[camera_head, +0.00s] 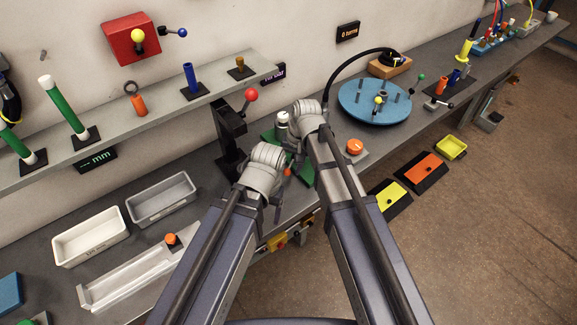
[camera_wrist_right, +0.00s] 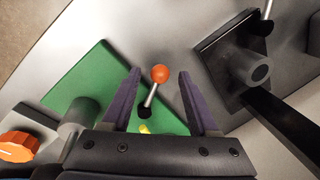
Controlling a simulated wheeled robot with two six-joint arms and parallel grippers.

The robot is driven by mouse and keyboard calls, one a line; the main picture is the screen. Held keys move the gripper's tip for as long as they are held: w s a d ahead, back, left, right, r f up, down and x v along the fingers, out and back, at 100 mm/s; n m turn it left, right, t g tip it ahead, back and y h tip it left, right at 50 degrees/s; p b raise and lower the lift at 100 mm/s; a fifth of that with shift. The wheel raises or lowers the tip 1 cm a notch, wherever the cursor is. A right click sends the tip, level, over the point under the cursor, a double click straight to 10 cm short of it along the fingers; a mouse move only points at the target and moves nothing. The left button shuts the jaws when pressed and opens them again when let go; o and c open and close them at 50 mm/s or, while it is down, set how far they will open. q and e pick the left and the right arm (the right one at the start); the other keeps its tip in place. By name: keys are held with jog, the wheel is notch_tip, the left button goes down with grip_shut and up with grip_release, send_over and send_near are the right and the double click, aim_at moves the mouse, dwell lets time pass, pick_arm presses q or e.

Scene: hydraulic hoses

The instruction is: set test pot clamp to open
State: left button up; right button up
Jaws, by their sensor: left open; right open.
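The test pot clamp shows in the right wrist view as a short metal lever with an orange ball knob (camera_wrist_right: 160,74), rising from a slot in a green base plate (camera_wrist_right: 85,82). My right gripper (camera_wrist_right: 163,76) is open, with its two dark fingers on either side of the lever and apart from it. A grey cylindrical pot (camera_wrist_right: 80,115) stands left of it. In the head view the pot (camera_head: 282,121) stands by my right gripper (camera_head: 292,150), whose fingers are mostly hidden.
A black press with a red-ball lever (camera_head: 251,95) stands just left of the pot. An orange dial (camera_head: 355,147) is right of my right arm. A blue round plate (camera_head: 374,103) lies farther right. White (camera_head: 90,237) and grey (camera_head: 161,199) bins sit at left.

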notch_tip(320, 180, up, 7)
jog(key=d+p, duration=0.1)
jog(key=p, duration=0.5)
jog(key=shift+d, duration=0.15)
jog(key=shift+f, duration=0.1)
jog(key=shift+c, duration=0.3)
